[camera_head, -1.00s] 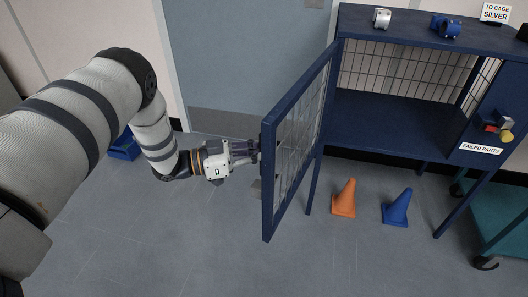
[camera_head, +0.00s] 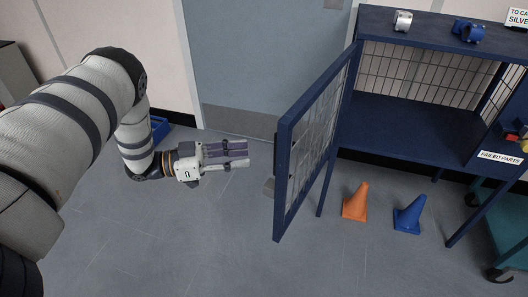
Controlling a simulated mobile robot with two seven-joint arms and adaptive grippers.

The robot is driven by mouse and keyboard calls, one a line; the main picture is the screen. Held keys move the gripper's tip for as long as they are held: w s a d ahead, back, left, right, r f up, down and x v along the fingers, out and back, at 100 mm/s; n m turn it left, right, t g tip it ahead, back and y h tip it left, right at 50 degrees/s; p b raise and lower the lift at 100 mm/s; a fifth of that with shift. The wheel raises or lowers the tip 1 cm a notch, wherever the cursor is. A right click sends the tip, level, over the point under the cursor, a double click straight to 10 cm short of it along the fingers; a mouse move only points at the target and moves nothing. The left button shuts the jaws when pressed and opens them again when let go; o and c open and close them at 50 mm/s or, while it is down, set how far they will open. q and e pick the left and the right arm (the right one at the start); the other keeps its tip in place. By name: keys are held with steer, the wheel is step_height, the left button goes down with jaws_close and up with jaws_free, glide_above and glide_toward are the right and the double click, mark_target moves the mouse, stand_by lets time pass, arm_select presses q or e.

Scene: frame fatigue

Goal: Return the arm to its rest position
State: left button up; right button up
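My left arm (camera_head: 75,115) comes in from the left and bends down at the elbow. My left gripper (camera_head: 246,155) points right, with its two fingers apart and nothing between them. It is to the left of the open blue cage door (camera_head: 283,185), with a gap between the fingertips and the door's edge. My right gripper is out of view.
The blue cage (camera_head: 415,128) stands open at the right, its shelf bare where visible. Silver (camera_head: 402,20) and blue (camera_head: 468,31) parts sit on top. Orange (camera_head: 355,203) and blue (camera_head: 408,214) cones stand below. A teal cart (camera_head: 507,228) is at the right edge. Floor below the gripper is clear.

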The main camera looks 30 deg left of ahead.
arm_select(q)
steer(key=shift+v, duration=1.3)
